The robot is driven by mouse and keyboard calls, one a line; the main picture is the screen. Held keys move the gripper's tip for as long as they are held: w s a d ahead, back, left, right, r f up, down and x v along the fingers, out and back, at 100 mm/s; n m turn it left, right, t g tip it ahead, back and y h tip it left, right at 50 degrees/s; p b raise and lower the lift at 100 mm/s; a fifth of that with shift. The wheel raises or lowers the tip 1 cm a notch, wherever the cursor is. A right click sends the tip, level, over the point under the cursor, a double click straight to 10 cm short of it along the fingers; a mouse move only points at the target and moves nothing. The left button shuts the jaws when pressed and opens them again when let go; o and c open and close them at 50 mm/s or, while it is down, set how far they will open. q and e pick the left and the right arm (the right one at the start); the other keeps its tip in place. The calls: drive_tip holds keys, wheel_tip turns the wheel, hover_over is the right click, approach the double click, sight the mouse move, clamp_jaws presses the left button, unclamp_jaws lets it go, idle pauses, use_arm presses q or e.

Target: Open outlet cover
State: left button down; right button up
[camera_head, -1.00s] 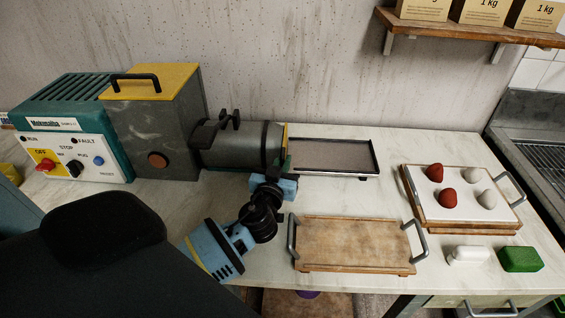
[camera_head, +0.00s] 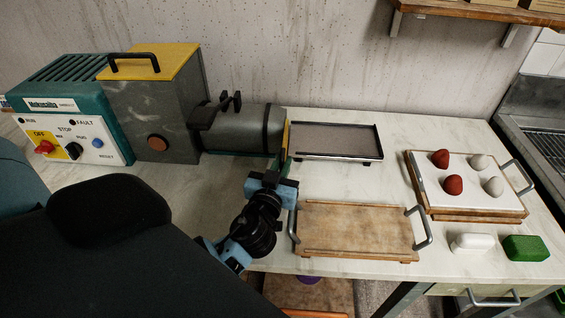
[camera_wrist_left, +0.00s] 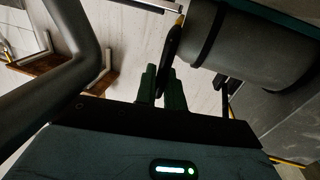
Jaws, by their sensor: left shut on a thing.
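The grey machine barrel (camera_head: 240,128) lies on its side, with the outlet at its right end. The outlet cover (camera_head: 285,137) shows there as a thin yellow edge, seen almost edge-on. I cannot tell whether it stands away from the barrel. My left gripper (camera_head: 284,163) reaches up to the lower part of this edge. In the left wrist view, its green fingers (camera_wrist_left: 163,88) are shut on a black handle (camera_wrist_left: 171,52) beside the barrel end (camera_wrist_left: 213,40). My right gripper is not in view.
A dark-rimmed tray (camera_head: 335,142) lies right of the outlet. A wooden board with handles (camera_head: 357,230) lies in front of it. A white-topped board (camera_head: 465,202) with red and white lumps is farther right. The control box (camera_head: 70,125) stands at left.

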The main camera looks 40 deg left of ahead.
use_arm(q)
drive_tip(key=c, duration=1.6)
unclamp_jaws()
